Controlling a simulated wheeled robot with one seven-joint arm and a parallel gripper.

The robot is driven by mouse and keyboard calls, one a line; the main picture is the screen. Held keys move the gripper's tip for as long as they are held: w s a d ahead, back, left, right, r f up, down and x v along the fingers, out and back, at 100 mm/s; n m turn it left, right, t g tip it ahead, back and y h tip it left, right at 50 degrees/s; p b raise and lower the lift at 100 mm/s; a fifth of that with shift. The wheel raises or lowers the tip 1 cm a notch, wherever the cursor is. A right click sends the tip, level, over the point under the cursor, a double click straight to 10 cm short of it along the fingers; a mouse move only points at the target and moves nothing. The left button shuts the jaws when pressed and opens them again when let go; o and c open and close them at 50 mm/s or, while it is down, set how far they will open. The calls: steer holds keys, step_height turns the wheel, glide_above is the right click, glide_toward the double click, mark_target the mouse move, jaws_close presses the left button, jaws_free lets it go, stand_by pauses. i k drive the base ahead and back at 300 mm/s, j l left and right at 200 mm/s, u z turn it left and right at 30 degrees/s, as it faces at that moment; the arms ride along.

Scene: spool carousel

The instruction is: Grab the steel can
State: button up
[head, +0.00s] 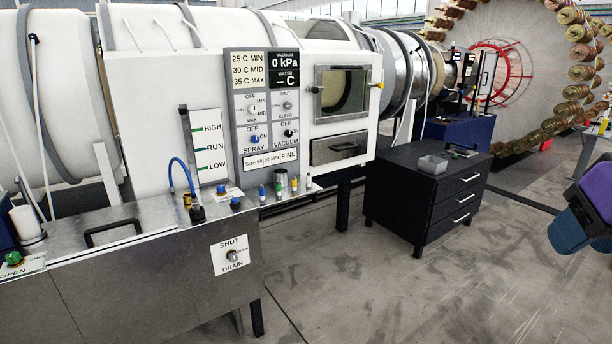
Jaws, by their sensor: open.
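My gripper (568,230), with purple and dark blue parts, shows at the right edge, partly cut off by the frame. It is open, far to the right of the can and apart from it. Nothing shows between its jaws.
A black drawer cabinet (400,208) carrying a grey open box (433,165) stands between the ledge and my gripper. A blue hose (184,168) and fittings rise left of the can. The steel tank (190,270) fills the lower left. The concrete floor in front is clear.

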mark_target(281, 178)
steer(key=i, duration=1.75)
steer(key=i+u, duration=0.1)
steer(key=i, duration=0.45)
steer(key=i+l+u, duration=0.15)
steer(key=i, duration=0.4)
steer(key=i+l+u, duration=0.1)
steer(key=i, duration=0.45)
steer(key=u, duration=1.9)
steer(key=l, duration=0.1)
